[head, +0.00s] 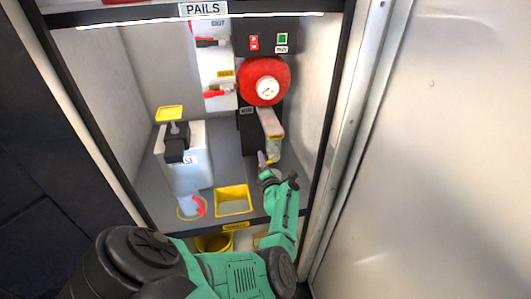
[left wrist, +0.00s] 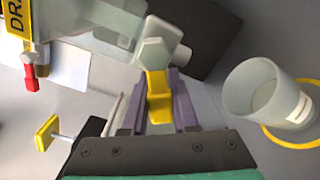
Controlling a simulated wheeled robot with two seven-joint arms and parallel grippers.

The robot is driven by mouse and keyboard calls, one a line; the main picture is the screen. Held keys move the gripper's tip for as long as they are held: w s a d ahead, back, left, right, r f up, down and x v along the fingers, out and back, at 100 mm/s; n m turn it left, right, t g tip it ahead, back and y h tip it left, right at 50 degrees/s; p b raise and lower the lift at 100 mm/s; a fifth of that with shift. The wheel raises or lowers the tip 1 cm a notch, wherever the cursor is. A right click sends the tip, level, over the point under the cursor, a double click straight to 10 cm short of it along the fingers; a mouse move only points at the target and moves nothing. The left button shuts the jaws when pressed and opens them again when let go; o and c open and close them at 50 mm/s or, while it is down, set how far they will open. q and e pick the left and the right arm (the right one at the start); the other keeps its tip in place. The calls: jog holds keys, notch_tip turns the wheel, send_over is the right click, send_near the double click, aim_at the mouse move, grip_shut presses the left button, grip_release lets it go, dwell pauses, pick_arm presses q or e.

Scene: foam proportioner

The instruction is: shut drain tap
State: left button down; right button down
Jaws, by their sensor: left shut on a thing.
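The drain tap shows in the left wrist view as a pale body with a hexagonal end (left wrist: 154,52) and a yellow handle (left wrist: 158,97). The handle lies between the two purple fingers of my left gripper (left wrist: 157,105), which is shut on it. A yellow label beginning "DRA" (left wrist: 14,22) is at the upper left there. In the head view my left gripper (head: 264,161) is just below a translucent vessel (head: 273,146) at the right of the bay. The gripper hides the tap there. I cannot tell whether the tap is open or shut. My right gripper is not seen.
A white jug (head: 190,160) with a yellow-topped pump stands left. A clear cup (head: 188,206) stands in a yellow ring beside a yellow square tray (head: 233,212). A red round unit with a gauge (head: 264,80) is above. The bay's right wall (head: 313,75) is close.

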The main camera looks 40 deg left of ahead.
pick_arm(q)
jog(key=shift+s+a+r+m+p, duration=0.1)
jog(key=shift+r+m+p, duration=0.35)
jog(key=shift+m, duration=0.5)
jog(key=shift+s+a+r+m+p, duration=0.1)
jog(key=shift+r+m+p, duration=0.35)
jog(key=shift+m, duration=0.45)
jog(key=shift+s+a+r+m+p, duration=0.1)
jog(key=shift+r+m+p, duration=0.3)
jog(key=shift+m, duration=0.55)
jog(key=c, duration=0.7)
grip_release()
jog(key=shift+f, duration=0.1)
jog(key=shift+d+f, duration=0.1)
